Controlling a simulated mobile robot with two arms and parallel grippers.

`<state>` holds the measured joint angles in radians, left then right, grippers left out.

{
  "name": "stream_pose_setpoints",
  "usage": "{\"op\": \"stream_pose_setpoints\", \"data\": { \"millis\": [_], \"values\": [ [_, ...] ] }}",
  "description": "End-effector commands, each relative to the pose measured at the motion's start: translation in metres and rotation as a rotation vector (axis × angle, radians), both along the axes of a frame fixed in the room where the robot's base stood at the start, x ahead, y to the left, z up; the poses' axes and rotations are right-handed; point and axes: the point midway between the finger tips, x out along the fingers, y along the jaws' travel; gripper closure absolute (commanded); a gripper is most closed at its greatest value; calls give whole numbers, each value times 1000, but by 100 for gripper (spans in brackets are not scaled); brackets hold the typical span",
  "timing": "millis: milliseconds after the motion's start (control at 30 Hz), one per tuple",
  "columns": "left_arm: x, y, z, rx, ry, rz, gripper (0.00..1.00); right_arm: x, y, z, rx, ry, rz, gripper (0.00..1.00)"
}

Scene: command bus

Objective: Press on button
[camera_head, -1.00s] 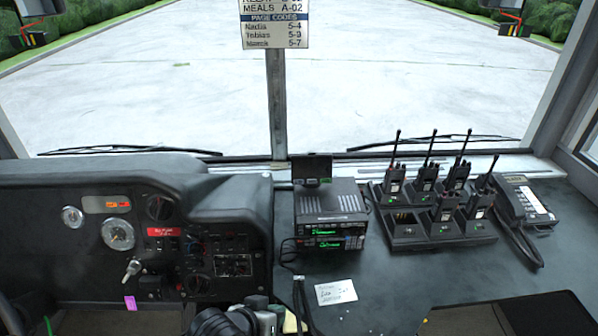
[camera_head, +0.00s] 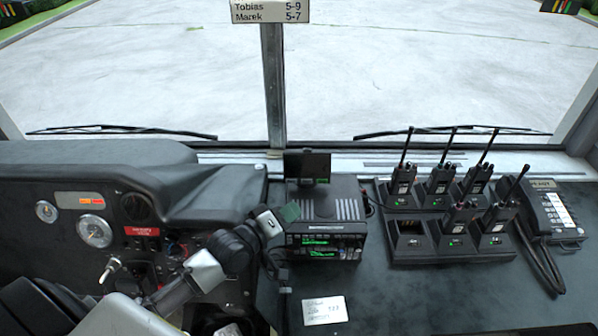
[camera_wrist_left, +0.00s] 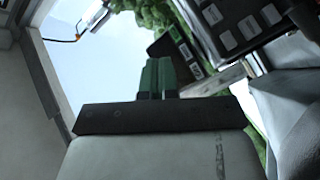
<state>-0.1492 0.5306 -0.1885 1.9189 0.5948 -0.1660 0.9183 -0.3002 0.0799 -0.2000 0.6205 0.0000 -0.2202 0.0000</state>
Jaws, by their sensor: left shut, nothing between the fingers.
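A black stacked radio unit (camera_head: 326,240) with small buttons and green-lit displays stands at the centre of the dark counter. A small dark screen (camera_head: 307,166) is on top of it. I cannot tell the single "on" button apart at this size. The wrist and fingers cover part of the unit's left side. In the left wrist view the green fingers (camera_wrist_left: 158,78) are together. My right gripper is out of view.
Several handheld radios sit in a black charger (camera_head: 408,247) to the right, beside a desk phone (camera_head: 556,212). A dashboard with gauges (camera_head: 93,231) is at the left. A paper note (camera_head: 324,310) lies on the counter in front. The counter right of it is clear.

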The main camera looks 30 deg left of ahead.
Motion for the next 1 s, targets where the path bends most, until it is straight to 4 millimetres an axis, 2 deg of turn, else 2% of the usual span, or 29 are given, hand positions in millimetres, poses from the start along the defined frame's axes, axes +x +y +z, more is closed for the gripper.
{"op": "stream_pose_setpoints", "data": {
  "millis": [333,467,800,1000],
  "values": [
    [1,0,-1,0,0,0,100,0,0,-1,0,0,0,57],
    [6,3,-4,2,-1,-1,100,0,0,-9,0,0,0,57],
    [45,22,-20,4,-2,-1,100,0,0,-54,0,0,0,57],
    [66,31,-22,2,-2,-1,100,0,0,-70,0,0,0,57]
  ]
}}
